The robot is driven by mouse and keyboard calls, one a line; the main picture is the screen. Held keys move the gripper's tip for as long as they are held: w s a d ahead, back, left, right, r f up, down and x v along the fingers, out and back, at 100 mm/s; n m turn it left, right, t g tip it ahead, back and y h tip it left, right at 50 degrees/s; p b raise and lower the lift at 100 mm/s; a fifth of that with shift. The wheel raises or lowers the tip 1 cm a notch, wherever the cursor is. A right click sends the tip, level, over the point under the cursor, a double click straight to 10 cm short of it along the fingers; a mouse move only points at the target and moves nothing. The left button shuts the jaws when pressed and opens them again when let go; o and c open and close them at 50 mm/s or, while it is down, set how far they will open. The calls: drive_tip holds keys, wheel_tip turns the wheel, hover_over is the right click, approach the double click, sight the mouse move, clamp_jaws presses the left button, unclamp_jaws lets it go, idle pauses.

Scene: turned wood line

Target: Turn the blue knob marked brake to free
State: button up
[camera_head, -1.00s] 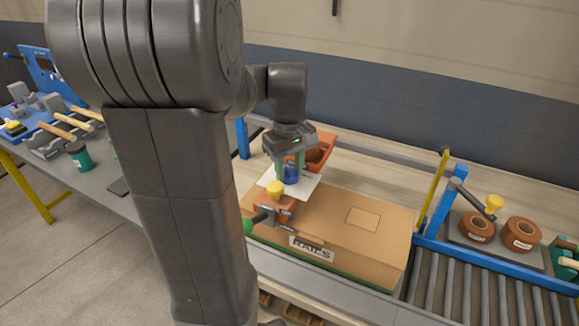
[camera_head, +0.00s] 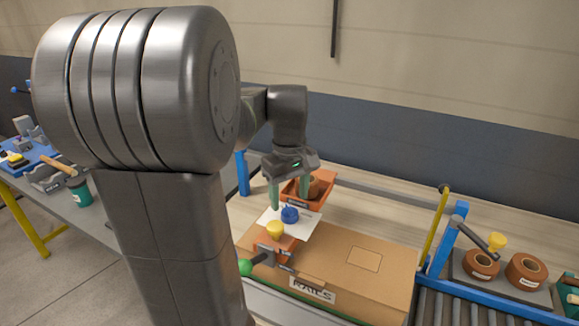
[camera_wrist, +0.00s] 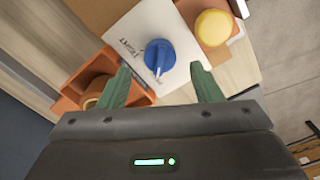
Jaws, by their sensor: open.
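Dark lettering on the plate (camera_wrist: 125,30) left of the knob looks like "TIGHT"; any other marking is hidden or too small to read. My gripper (camera_head: 289,196) is open and empty, just above the knob. In the wrist view the green fingers of my gripper (camera_wrist: 160,74) stand apart on either side of the knob, not touching it.
A yellow knob (camera_head: 275,230) stands close beside the plate, over an orange tape head with a green-ended handle (camera_head: 246,267). A cardboard carton (camera_head: 345,260) lies in front. An orange bin (camera_head: 322,193) is behind. Tape rolls (camera_head: 525,270) stand at right.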

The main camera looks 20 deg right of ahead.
sight(290, 208)
wheel_tip(290, 208, up, 10)
idle(0.3)
drive_tip(key=shift+f, duration=0.15)
wheel_tip(290, 208, down, 14)
drive_tip(key=shift+r, duration=0.15)
idle(0.6)
drive_tip(key=shift+r, duration=0.1)
